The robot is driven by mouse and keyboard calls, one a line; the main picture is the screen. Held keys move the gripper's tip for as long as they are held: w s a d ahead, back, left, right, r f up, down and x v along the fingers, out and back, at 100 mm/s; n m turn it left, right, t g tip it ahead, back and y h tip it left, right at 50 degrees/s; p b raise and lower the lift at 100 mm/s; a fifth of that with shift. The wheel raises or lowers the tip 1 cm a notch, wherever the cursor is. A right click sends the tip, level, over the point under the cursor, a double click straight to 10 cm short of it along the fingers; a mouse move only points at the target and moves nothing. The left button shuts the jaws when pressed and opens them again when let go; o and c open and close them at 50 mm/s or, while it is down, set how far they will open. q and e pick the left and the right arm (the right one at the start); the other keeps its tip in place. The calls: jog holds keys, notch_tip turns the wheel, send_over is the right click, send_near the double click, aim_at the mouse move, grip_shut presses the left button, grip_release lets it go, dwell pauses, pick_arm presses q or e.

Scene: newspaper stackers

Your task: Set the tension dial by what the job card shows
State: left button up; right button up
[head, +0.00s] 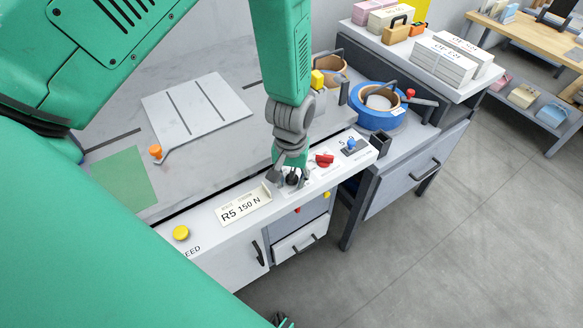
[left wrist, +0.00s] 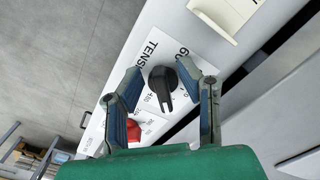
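The job card (head: 243,204) stands on the white front panel and reads "R5 150 N". My left gripper (head: 290,180) points down at the panel just right of the card. In the left wrist view the black tension dial (left wrist: 162,88) lies between the open fingers of my left gripper (left wrist: 163,76), one on each side. A gap shows beside the dial; contact cannot be told. Printed "TENSION" and scale numbers lie around it, partly hidden by fingers. The dial's exact reading is unclear. My right gripper is not clearly visible.
A red knob (head: 324,160) and a blue knob (head: 351,145) sit right of my gripper. A yellow button (head: 181,233) is at the panel's left. A blue tape roll (head: 372,117) stands behind.

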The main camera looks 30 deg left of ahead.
aim_at(291, 177)
pick_arm(q)
jog(key=shift+w+r, duration=0.1)
jog(key=shift+r, duration=0.2)
notch_tip(291, 177, up, 11)
jog(key=shift+r, duration=0.15)
dwell(0.3)
